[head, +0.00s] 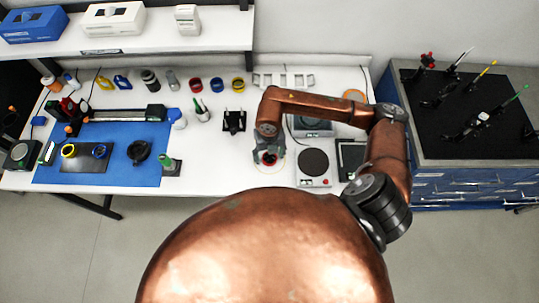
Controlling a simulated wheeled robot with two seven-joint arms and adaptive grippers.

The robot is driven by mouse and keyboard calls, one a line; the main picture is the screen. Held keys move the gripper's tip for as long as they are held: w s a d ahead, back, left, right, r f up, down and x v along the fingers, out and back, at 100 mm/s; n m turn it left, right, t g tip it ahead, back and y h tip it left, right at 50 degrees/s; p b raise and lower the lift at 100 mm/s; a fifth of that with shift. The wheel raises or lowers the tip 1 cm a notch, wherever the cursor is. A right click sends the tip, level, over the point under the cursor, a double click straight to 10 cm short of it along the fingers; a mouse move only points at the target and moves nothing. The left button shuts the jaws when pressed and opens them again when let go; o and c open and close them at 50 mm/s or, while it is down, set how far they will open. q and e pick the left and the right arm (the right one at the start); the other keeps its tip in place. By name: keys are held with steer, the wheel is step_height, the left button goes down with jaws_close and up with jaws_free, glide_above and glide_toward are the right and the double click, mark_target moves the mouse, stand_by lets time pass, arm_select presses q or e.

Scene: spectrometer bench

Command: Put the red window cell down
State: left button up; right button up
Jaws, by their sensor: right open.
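My right arm reaches in from the right, and its gripper (268,156) points down over the front middle of the white bench. It is open. A small red thing, likely the red window cell (268,160), shows right at the fingertips, above or on a pale round spot (282,165) with a thin outline. The gripper hides most of it, so I cannot tell whether the fingers touch it. My left gripper is out of view.
A hotplate-like device (313,164) stands close right of the gripper. A small black stand (234,121) is to its left. Red (195,84), blue (217,84) and yellow (238,84) round pieces sit at the back. A blue mat (140,175) with instruments covers the left.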

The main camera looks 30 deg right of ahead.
mark_target(269, 158)
step_height(269, 158, up, 12)
steer(key=b, duration=0.1)
steer(key=shift+r, duration=0.15)
stand_by(0.4)
